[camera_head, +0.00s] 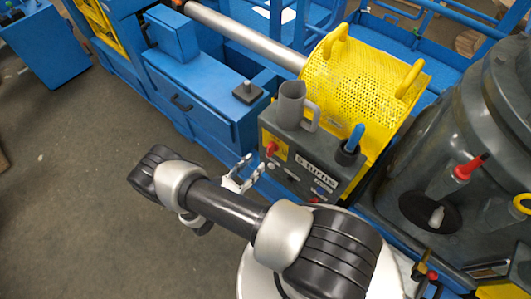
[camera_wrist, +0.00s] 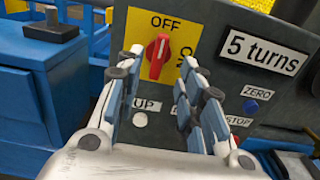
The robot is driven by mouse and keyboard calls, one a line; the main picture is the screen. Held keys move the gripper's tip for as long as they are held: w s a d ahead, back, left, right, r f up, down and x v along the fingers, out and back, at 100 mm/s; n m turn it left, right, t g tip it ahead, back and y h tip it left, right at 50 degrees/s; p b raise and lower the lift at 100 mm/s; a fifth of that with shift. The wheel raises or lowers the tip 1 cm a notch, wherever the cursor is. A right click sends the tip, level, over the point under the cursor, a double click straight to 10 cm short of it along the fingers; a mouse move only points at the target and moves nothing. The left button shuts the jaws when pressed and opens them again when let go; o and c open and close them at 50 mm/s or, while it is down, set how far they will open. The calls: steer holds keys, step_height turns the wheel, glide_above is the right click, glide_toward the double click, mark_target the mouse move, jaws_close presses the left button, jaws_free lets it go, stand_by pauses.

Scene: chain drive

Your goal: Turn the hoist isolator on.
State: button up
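The hoist isolator is a red rotary knob (camera_wrist: 158,56) on a yellow plate (camera_wrist: 182,22) on the front of the dark grey control box. Its handle stands nearly upright, towards the OFF label. A sideways ON label shows to the right, partly hidden by my right finger. The knob also shows in the head view (camera_head: 271,148). My gripper (camera_wrist: 161,72) is open and empty in front of the plate, with the knob between and beyond its fingers in the picture. I see no contact. In the head view, my gripper (camera_head: 241,178) is left of the box front.
Below the isolator are a white UP button (camera_wrist: 140,119), a blue ZERO button (camera_wrist: 251,107) and a STOP label. A "5 turns" label (camera_wrist: 263,52) is at right.

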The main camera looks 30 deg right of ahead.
mark_target(268, 151)
steer(key=x, duration=0.7)
steer(key=shift+d+b, duration=0.15)
steer(key=shift+b, duration=0.2)
steer(key=shift+c, duration=0.4)
jaws_close()
